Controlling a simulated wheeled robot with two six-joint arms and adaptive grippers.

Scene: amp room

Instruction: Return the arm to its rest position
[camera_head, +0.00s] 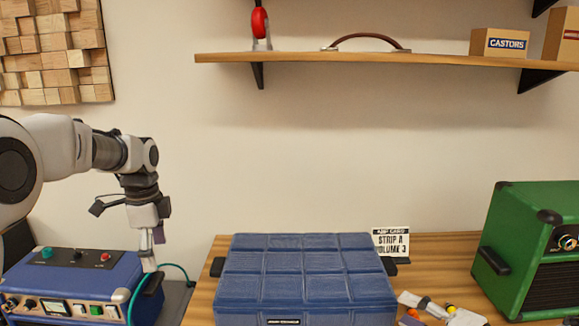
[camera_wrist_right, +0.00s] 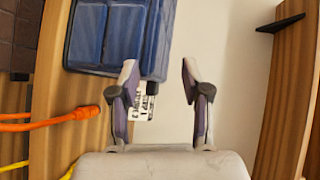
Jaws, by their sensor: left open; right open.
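My left arm (camera_head: 60,145) comes in from the left and is bent. Its gripper (camera_head: 150,225) points down above the right end of a blue amplifier unit (camera_head: 70,290); whether it touches the unit or the teal cable there is unclear. My right gripper (camera_wrist_right: 160,100) is open in the right wrist view, with nothing between its fingers. Beyond the fingers are a white sign card (camera_wrist_right: 141,104) and the wall. Pale parts at the bottom edge of the head view look like this gripper's fingers (camera_head: 440,308), right of the blue case (camera_head: 305,280).
The blue case lies on the wooden bench (camera_head: 440,258). The card (camera_head: 391,242) stands behind it, and a green amp (camera_head: 530,255) is at right. A shelf (camera_head: 390,62) crosses above. Orange (camera_wrist_right: 60,119) and yellow cables lie near my right gripper.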

